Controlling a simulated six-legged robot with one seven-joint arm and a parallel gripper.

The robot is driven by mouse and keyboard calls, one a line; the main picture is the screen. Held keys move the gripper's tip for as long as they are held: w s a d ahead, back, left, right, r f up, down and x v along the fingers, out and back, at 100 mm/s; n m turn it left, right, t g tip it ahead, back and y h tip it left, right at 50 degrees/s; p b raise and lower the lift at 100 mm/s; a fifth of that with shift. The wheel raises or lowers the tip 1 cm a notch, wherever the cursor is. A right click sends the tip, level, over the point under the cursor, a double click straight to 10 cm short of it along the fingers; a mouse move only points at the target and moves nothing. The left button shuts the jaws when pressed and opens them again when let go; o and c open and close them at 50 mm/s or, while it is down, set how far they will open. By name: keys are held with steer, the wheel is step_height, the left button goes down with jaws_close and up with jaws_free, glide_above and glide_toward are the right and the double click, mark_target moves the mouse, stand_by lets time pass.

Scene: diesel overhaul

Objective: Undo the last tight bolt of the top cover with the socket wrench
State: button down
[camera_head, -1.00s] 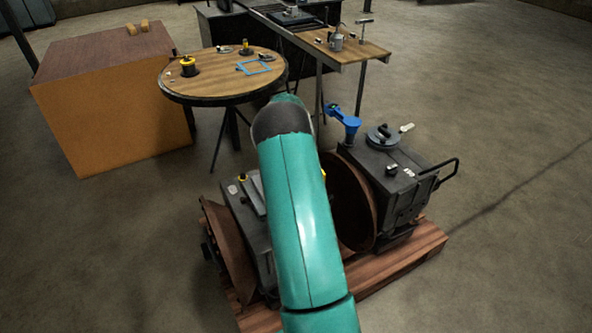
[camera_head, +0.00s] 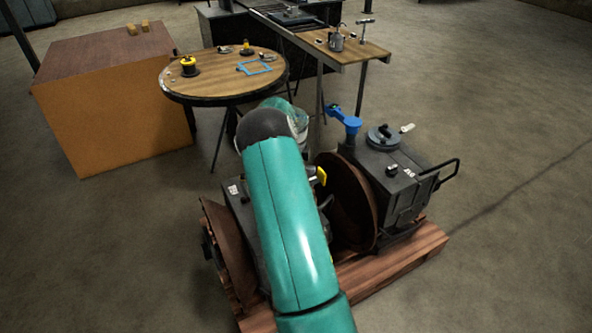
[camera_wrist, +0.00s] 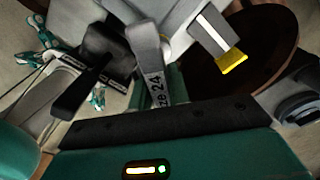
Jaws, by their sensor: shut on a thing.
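The socket wrench (camera_wrist: 155,80) is a grey bar marked "size 24" in the wrist view. My gripper (camera_wrist: 130,62) is shut on it; one dark finger shows left of the bar. The wrench's far end is near a pale grey part (camera_wrist: 185,18) of the engine; I cannot tell whether its socket sits on a bolt. The engine (camera_head: 233,200) lies on a wooden pallet in the head view, largely covered by my teal arm. My gripper, the wrench, the top cover and its bolts cannot be made out in the head view.
A yellow-tipped lever (camera_head: 321,175) stands close beside my arm; it also shows in the wrist view (camera_wrist: 232,62). A large rusty disc (camera_head: 345,205) and a dark grey housing (camera_head: 385,185) are to the right. A round table (camera_head: 215,85) stands behind. Floor at right is clear.

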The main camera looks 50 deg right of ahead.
steer(key=m, duration=0.4)
steer(key=shift+f, duration=0.15)
stand_by(0.4)
